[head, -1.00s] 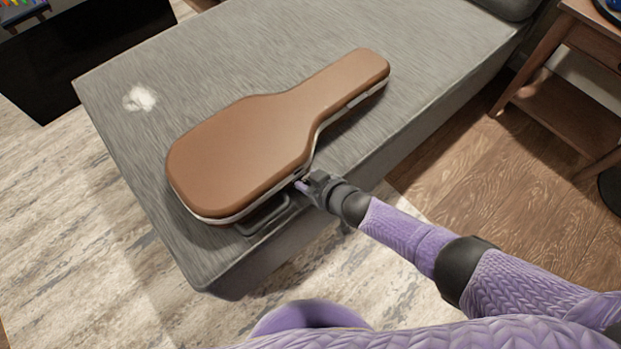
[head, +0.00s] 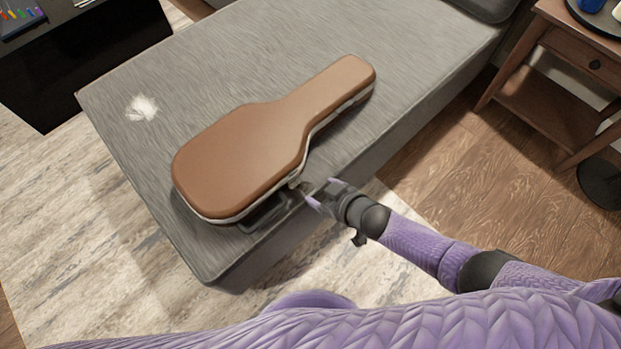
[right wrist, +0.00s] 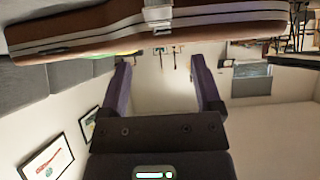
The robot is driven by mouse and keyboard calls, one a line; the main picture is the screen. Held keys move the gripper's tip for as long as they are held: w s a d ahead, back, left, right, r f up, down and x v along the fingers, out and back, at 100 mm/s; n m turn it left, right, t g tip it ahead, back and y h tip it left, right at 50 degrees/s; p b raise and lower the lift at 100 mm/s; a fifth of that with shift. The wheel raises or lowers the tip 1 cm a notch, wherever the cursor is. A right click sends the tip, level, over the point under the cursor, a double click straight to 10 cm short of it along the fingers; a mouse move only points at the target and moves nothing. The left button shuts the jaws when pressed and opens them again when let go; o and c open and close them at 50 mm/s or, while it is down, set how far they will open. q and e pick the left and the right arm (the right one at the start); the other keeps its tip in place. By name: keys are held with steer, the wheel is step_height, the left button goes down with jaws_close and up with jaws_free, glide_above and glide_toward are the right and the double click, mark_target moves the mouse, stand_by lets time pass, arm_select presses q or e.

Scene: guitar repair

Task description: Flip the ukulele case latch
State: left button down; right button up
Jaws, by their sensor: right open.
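The brown ukulele case (head: 245,150) lies shut on the grey couch, its neck pointing to the upper right. A small latch (head: 295,181) shows on its near side, by the handle (head: 266,214); I cannot tell its exact position. In the right wrist view the case (right wrist: 90,38) spans the top, with a pale metal latch (right wrist: 157,12) on its light rim. My right gripper (head: 319,192) is open and empty, just to the right of the latch and apart from the case. Its two fingers (right wrist: 163,88) are spread in the right wrist view. My left gripper is not in view.
The grey couch (head: 400,65) has free room around the case, and a white patch (head: 142,107) to its left. A wooden side table (head: 560,60) stands at the right. A black table (head: 90,65) stands at the upper left.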

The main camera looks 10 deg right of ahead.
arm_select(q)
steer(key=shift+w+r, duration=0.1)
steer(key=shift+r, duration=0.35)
arm_select(e)
steer(key=shift+v, duration=0.75)
steer(key=shift+f, duration=0.1)
